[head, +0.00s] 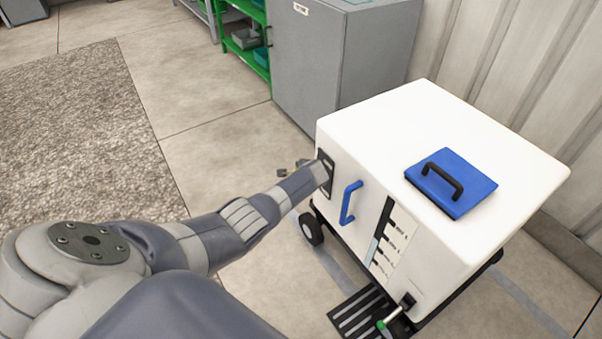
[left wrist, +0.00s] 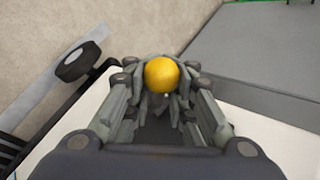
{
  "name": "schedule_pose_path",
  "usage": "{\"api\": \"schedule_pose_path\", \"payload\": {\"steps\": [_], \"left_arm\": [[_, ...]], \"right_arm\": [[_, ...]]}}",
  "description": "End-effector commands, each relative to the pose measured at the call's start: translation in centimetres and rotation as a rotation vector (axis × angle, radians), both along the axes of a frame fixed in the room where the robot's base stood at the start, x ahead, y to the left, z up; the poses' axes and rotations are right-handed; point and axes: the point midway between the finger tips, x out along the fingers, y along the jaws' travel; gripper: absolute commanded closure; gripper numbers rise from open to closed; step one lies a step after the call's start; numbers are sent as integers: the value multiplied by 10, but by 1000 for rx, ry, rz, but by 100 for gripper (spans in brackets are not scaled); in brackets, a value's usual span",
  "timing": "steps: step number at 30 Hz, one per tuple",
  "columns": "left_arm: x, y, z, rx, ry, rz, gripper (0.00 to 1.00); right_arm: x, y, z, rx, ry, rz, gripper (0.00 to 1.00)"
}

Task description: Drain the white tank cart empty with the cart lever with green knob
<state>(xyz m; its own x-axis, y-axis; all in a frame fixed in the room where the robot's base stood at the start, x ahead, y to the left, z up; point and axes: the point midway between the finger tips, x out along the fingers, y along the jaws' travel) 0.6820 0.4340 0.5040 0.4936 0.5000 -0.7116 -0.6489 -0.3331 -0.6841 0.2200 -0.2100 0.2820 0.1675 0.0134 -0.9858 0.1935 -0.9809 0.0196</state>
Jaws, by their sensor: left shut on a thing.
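The white tank cart (head: 370,120) stands at the right in the head view, with a blue lid (head: 470,190) on top. The cart lever with green knob (head: 395,315) is low at the cart's near front corner. A gauge strip (head: 385,240) on the front face has a light blue part low down. My left arm reaches to the upper left of that face, beside a dark plate (head: 325,172). In the left wrist view my left gripper (left wrist: 163,98) is shut on a round yellow knob (left wrist: 161,74), well away from the green knob. My right gripper is out of view.
A blue handle (head: 349,203) is on the cart's front face. A black floor grate (head: 362,312) lies below it. A grey cabinet (head: 320,65) and a green shelf (head: 240,40) stand behind. Open floor lies left of the cart.

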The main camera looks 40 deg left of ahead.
Motion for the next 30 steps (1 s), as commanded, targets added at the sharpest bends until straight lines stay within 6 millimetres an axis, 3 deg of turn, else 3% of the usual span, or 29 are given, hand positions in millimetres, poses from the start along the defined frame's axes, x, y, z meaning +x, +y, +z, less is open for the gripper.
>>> {"api": "schedule_pose_path", "payload": {"steps": [17,18,20,30], "left_arm": [[2,-2,2,9,22,-3,100],[2,-2,2,9,22,-3,79],[2,-2,2,9,20,-2,68],[1,-1,2,8,21,-1,68]], "right_arm": [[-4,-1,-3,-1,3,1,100],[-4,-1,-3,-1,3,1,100],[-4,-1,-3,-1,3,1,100],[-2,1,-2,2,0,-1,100]]}}
